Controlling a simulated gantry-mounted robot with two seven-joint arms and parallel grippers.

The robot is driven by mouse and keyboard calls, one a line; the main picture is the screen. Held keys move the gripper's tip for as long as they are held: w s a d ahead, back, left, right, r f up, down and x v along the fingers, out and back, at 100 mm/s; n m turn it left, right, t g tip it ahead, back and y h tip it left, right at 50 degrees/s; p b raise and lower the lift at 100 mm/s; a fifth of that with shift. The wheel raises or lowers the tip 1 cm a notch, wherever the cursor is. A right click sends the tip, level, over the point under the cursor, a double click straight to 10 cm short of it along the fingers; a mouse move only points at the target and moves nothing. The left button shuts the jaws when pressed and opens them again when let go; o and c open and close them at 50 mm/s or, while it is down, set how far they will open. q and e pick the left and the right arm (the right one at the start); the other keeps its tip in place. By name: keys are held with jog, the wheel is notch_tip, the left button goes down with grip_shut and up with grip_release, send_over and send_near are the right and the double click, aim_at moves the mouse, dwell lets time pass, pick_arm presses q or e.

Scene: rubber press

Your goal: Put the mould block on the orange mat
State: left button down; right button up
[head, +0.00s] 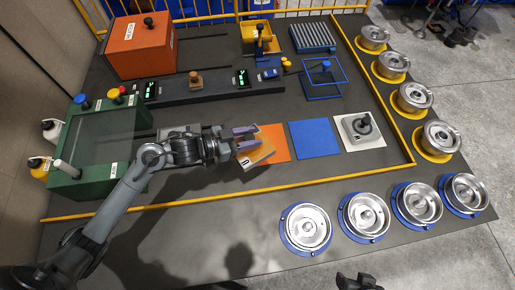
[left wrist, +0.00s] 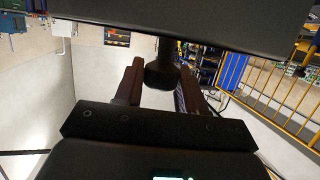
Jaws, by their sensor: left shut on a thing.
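The tan mould block (head: 258,158), with a small dark-marked label, is in the head view in front of my left gripper. It overlaps the lower left part of the orange mat (head: 276,140); I cannot tell whether it touches the mat. My left gripper (head: 246,139) is shut on the block. In the left wrist view the two fingers (left wrist: 160,88) stand either side of a dark knob (left wrist: 160,66) under a broad dark body, and much of the block's shape is unclear there. A dark part of my right gripper (head: 357,282) shows at the bottom edge of the head view.
A blue mat (head: 315,139) lies right of the orange one, then a white mat (head: 372,145) bearing a pale block with a black knob (head: 361,126). A green press box (head: 95,150) stands left. A yellow rail (head: 330,182) runs in front, with metal bowls (head: 306,229) beyond it.

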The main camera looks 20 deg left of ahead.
pick_arm(q)
jog(key=shift+s+a+f, duration=0.1)
jog(key=shift+a+f, duration=0.05)
jog(key=shift+f, duration=0.6)
jog(key=shift+g, duration=0.3)
jog(key=shift+w+d+f+b, duration=0.2)
jog(key=shift+w+f+b, duration=0.6)
jog(key=shift+w+f, duration=1)
jog(key=shift+w+d+f+b, duration=0.2)
jog(key=shift+w+f+b, duration=0.55)
jog(key=shift+w+f, duration=1.05)
jog(key=shift+w+d+f+b, duration=0.2)
jog(key=shift+w+f+b, duration=0.6)
jog(key=shift+w+f, duration=1)
jog(key=c, duration=1.1)
grip_release()
jog(key=shift+f, duration=0.25)
jog(key=o, duration=0.4)
jog(key=shift+o, duration=0.2)
